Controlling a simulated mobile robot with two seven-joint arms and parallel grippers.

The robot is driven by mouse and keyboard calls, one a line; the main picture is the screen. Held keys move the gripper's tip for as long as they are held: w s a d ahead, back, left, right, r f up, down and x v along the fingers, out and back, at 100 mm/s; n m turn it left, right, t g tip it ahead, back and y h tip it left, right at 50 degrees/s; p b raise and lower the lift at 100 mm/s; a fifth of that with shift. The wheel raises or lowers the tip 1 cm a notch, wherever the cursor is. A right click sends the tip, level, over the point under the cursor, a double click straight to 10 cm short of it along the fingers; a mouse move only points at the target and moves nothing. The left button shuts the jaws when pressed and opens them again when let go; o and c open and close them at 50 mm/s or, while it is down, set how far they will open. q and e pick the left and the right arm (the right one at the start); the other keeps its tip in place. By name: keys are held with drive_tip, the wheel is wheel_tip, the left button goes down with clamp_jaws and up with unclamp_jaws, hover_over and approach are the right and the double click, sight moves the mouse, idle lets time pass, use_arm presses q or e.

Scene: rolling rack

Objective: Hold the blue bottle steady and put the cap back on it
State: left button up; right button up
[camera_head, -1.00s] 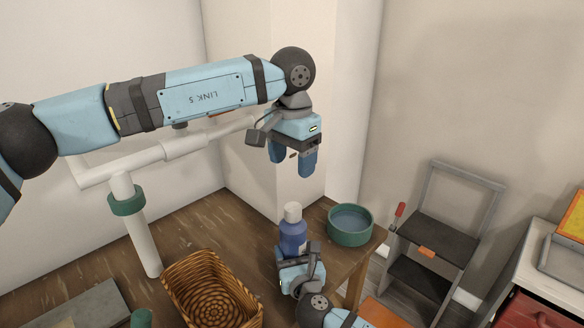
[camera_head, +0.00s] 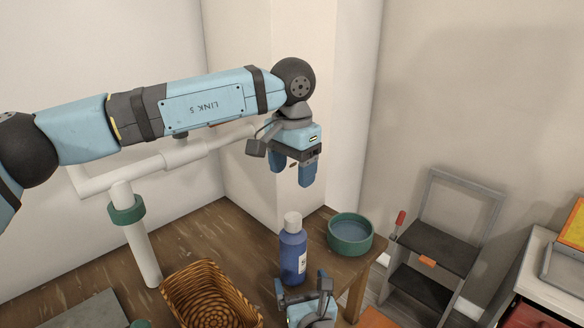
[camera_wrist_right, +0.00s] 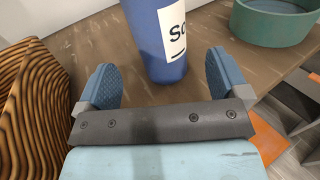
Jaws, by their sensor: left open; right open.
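The blue bottle (camera_head: 293,255) stands upright near the right end of the wooden table, with a white cap (camera_head: 292,220) on its top. My left gripper (camera_head: 292,176) is open and empty, pointing down, above the bottle and apart from it. My right gripper (camera_head: 301,287) is open, low on the near side of the bottle. In the right wrist view, the bottle (camera_wrist_right: 160,35) stands just beyond and between the spread fingertips (camera_wrist_right: 160,72), with a gap on each side. Its top is out of that view.
A green bowl (camera_head: 350,234) stands close to the right of the bottle. A wicker basket (camera_head: 210,297) is to the left. A white pipe with a green collar (camera_head: 126,210) rises at the left. A grey step stool (camera_head: 432,245) stands right of the table.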

drive_tip(key=v, duration=0.7)
drive_tip(key=shift+s, duration=0.15)
drive_tip(key=shift+r, duration=0.1)
